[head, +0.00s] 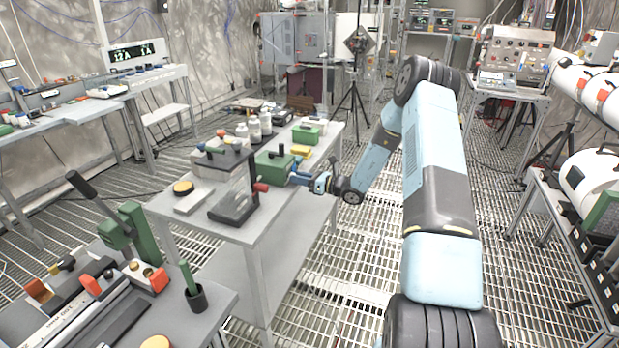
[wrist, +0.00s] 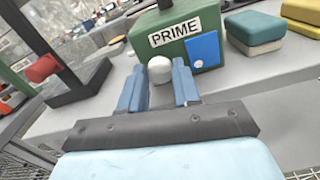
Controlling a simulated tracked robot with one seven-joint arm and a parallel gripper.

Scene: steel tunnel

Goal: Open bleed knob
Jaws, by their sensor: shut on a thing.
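A green box (wrist: 182,32) with a white PRIME label stands on the grey bench; it also shows in the head view (head: 272,167). A pale rounded knob, which I take as the bleed knob (wrist: 159,68), sits at the box's near face, below the label. My gripper (wrist: 158,78) has its two blue fingers on either side of this knob and is shut on it. In the head view my gripper (head: 299,178) reaches the right side of the box from the right, and the knob is hidden there. I cannot tell how far the knob is turned.
A blue plate (wrist: 202,51) is on the box face, right of the fingers. A dark-based stand (head: 236,205) with a red knob (head: 261,187) stands to the left. White bottles (head: 254,130) stand behind.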

